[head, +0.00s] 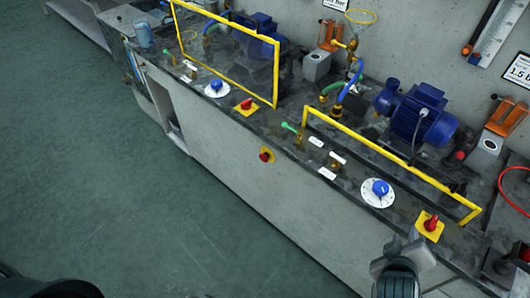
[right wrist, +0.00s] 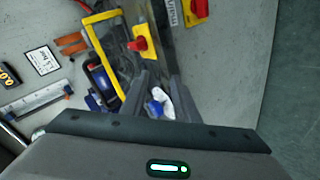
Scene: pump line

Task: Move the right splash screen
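The right splash screen (head: 392,158) is a clear panel in a yellow frame, standing low along the bench behind the right dial. Its frame also shows at the upper left of the right wrist view (right wrist: 102,17). My right gripper (head: 402,240) is at the bottom right of the head view, in front of the bench edge near the red switch, apart from the screen. In the right wrist view its two fingers (right wrist: 158,85) are spread, with nothing held between them.
Another yellow-framed screen (head: 276,75) stands taller on the left. A blue pump (head: 415,115) sits behind the right screen. A white dial with blue knob (head: 378,192) and a red switch on a yellow plate (head: 430,225) lie in front. The green floor at left is clear.

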